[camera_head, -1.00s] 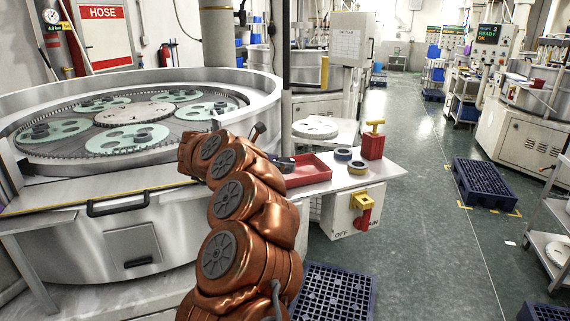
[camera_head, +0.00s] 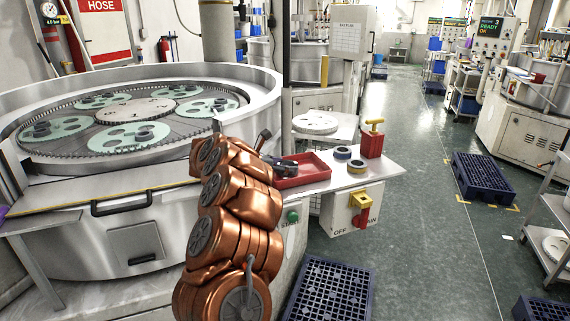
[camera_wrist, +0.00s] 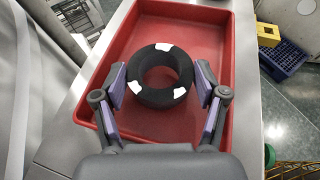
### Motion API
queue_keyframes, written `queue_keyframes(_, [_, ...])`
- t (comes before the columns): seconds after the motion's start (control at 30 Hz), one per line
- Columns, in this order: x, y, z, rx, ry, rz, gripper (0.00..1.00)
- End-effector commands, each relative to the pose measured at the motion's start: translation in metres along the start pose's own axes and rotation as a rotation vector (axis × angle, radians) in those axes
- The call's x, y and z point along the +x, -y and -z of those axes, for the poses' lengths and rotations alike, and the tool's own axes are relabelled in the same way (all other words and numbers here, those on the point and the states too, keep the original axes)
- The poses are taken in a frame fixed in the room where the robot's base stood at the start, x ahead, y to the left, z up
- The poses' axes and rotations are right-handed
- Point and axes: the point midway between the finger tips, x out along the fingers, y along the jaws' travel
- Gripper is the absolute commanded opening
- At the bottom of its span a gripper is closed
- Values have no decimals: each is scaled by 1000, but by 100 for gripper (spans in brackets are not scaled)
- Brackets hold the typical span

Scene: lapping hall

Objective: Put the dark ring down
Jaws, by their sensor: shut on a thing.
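The dark ring (camera_wrist: 159,77) is black with white patches on its top face. In the wrist view it lies flat between the two fingers of my gripper (camera_wrist: 161,80), which is shut on it from both sides. The ring is over the floor of the red tray (camera_wrist: 215,124), inside its walls. I cannot tell whether it touches the tray floor. In the head view my gripper (camera_head: 284,166) is at the left part of the red tray (camera_head: 313,176), partly behind my arm.
Two small rings, one bluish (camera_head: 342,153) and one yellowish (camera_head: 357,167), lie on the counter right of the tray. A red block with a yellow handle (camera_head: 372,142) stands behind them. The lapping machine (camera_head: 150,220) is at left.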

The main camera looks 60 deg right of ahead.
Motion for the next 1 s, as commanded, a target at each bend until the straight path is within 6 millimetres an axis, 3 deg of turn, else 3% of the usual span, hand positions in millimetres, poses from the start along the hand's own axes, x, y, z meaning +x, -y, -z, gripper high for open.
queue_keyframes(0.67, [4,0,10,1,0,0,30])
queue_keyframes(0.7, [4,0,9,1,-1,1,76])
queue_keyframes(0.9, [4,0,9,0,-1,1,97])
queue_keyframes(1.0, [4,0,9,0,-1,1,97])
